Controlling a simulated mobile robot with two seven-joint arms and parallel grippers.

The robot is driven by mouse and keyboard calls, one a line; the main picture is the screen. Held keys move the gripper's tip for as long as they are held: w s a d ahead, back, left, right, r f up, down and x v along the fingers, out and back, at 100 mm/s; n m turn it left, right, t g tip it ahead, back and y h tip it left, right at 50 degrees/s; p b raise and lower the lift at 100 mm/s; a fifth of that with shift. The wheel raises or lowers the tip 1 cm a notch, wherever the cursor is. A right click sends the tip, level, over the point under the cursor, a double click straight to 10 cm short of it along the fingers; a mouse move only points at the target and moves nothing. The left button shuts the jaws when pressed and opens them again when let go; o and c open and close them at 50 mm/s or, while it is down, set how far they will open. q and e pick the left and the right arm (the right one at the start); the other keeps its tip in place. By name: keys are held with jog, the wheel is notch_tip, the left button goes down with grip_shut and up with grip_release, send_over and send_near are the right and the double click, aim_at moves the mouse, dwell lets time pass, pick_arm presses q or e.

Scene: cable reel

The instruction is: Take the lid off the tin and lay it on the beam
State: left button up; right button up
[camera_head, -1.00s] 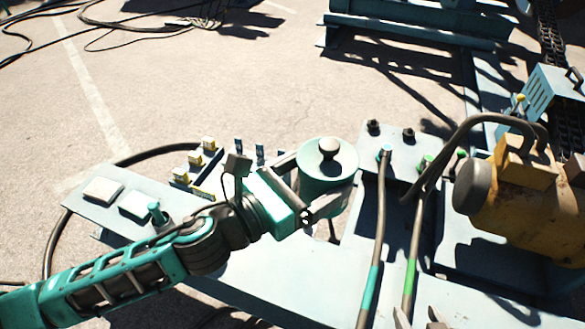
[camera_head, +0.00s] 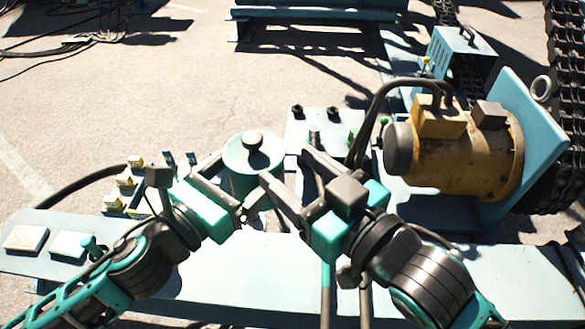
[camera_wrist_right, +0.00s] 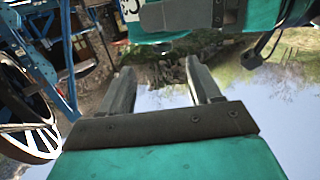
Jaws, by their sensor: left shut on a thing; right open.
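The tin (camera_head: 245,184) is a round teal can beside the beam, with a flat round lid (camera_head: 270,155) on top. A dark round knob (camera_head: 252,140) stands in the lid's middle. My left gripper (camera_head: 244,178) is shut on the tin from the left, its fingers along the sides. My right gripper (camera_head: 285,166) is open and empty at the tin's right front, its fingertips near the lid. In the right wrist view its two fingers (camera_wrist_right: 162,85) are apart with nothing between them. A pale teal beam (camera_head: 520,262) runs across the foreground.
A yellow motor (camera_head: 465,155) with hoses stands on the right. A plate with two black knobs (camera_head: 335,114) lies behind the tin. Yellow-topped switches (camera_head: 125,180) and two pale pads (camera_head: 25,238) sit at left. The beam's right part is bare.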

aim_at(244, 134)
jog(key=x, duration=1.2)
jog(key=shift+s+a+r, duration=0.3)
jog(key=shift+c, duration=0.3)
grip_shut()
jog(key=shift+r, duration=0.1)
jog(key=shift+r, duration=1)
